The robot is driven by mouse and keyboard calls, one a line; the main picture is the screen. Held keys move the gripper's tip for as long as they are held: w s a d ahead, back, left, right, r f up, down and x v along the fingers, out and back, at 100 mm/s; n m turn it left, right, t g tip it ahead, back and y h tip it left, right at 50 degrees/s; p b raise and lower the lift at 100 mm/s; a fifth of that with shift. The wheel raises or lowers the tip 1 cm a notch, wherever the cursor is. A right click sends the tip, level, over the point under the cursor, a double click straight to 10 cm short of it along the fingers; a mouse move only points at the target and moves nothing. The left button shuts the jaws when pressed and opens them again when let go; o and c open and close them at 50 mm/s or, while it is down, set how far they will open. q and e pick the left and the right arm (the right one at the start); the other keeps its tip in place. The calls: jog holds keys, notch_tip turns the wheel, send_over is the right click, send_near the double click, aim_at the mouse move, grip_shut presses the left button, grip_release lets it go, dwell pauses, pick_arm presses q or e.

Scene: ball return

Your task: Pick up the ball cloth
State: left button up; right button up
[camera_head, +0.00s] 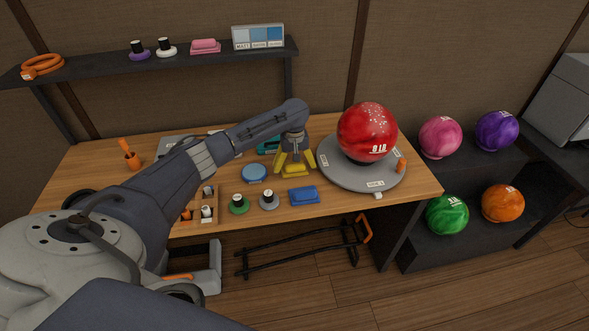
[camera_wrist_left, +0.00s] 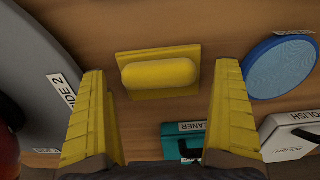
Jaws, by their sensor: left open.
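A yellow piece (camera_head: 293,172), a flat square with a rounded raised grip or roll on top, lies on the workbench left of the red ball (camera_head: 367,132). It looks like the ball cloth; it shows no label. It also shows in the left wrist view (camera_wrist_left: 160,73), lying between and beyond the finger ends. My left gripper (camera_head: 294,159) points down above it, open, with its yellow fingers apart to either side. Nothing is held. A folded blue cloth-like pad (camera_head: 303,195) lies nearer the bench's front edge. My right gripper is not in view.
The red ball sits on a grey round stand (camera_head: 342,176) close on the right. A blue disc (camera_head: 254,173) and a teal cleaner box (camera_wrist_left: 182,141) are nearby, with a white polish container (camera_wrist_left: 290,137). A shelf (camera_head: 200,61) runs along the back.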

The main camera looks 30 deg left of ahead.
pick_arm(q)
jog(key=c, duration=1.1)
jog(key=shift+r, duration=0.2)
notch_tip(320, 180, up, 20)
jog(key=shift+f, duration=0.2)
